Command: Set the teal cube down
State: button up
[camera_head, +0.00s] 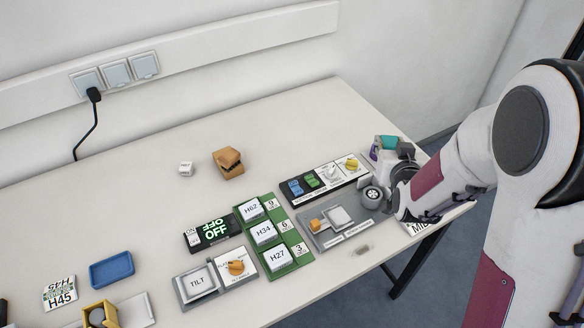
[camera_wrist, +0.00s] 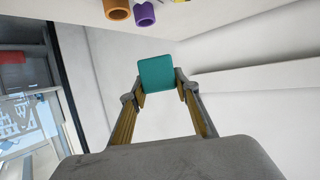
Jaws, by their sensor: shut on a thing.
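The teal cube (camera_wrist: 157,74) is held between the two fingertips of my gripper (camera_wrist: 159,87) in the wrist view. My gripper is shut on it, with a finger on either side. In the head view the teal cube (camera_head: 384,142) shows only in part, at the right end of the table, behind my gripper (camera_head: 378,160). The wrist view shows white wall behind the cube, and the gap between cube and table cannot be told.
A purple ring (camera_wrist: 144,14) and an orange ring (camera_wrist: 117,10) lie at the table edge in the wrist view. Switch panels (camera_head: 324,178) and a grey panel (camera_head: 340,220) are near my gripper. A brown block (camera_head: 228,163) and a white cube (camera_head: 186,169) stand farther left.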

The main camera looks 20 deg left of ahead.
jog(key=w+a+f+n+y, duration=0.1)
jog(key=a+f, duration=0.1)
jog(key=a, duration=1)
jog(key=w+a+f+n+g+y, duration=0.1)
jog(key=a+f, duration=0.1)
jog(key=a, duration=1.1)
jog(key=shift+y, duration=0.3)
jog(key=shift+a+f, duration=0.1)
jog(key=shift+f, duration=3.05)
jog(key=shift+f, duration=0.1)
jog(key=shift+f, duration=1.8)
jog(key=shift+f, duration=0.65)
